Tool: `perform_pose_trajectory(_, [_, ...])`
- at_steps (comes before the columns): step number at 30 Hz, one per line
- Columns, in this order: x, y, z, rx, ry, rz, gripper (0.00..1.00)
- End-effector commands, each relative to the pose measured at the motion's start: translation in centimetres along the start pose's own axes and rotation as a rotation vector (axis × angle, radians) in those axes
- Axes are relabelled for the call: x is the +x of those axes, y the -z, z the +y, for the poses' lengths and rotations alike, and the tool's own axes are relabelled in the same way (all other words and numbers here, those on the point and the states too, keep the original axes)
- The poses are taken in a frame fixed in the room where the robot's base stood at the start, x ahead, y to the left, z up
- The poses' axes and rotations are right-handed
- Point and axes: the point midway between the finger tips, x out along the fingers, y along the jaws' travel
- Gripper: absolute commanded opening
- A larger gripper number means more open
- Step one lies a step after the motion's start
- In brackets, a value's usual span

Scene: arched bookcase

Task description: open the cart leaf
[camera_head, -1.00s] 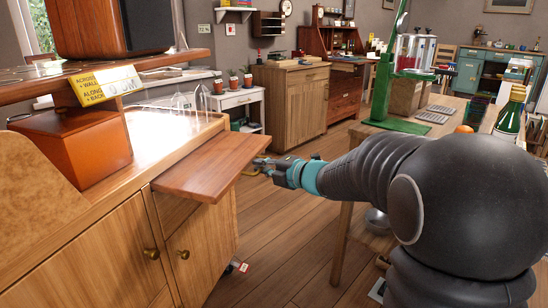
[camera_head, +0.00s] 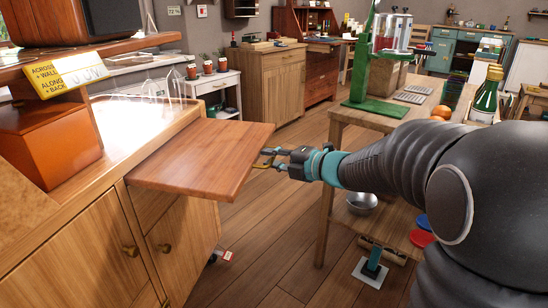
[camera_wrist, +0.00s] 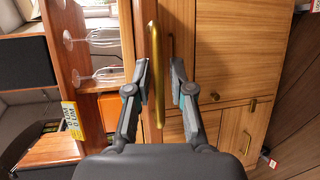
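The cart leaf (camera_head: 205,155) is a reddish wooden board sticking out from the right side of the wooden cart (camera_head: 75,245), roughly level with its top. A brass bar handle (camera_head: 264,163) shows at the leaf's outer edge. In the wrist view the handle (camera_wrist: 155,75) runs upright between my fingers, closer to the left one. My gripper (camera_head: 270,158) is at the leaf's outer edge. In the wrist view its fingers (camera_wrist: 161,82) are apart, with a visible gap on the handle's right side. Whether the left finger touches the handle I cannot tell.
A wooden table (camera_head: 345,115) with a green stand (camera_head: 375,105) is to the right. A metal bowl (camera_head: 361,203) and a roller tool (camera_head: 375,262) sit below it. Floor (camera_head: 270,230) shows between cart and table.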

Motion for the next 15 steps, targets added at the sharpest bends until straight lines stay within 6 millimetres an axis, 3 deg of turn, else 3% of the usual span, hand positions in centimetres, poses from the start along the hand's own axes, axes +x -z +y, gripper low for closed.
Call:
perform_pose_trajectory(10, [-0.2,-0.3,0.1,0.000,-0.001,-0.006,0.34])
perform_pose_trajectory(15, [-1.7,-0.3,0.1,-0.002,-0.002,-0.009,0.34])
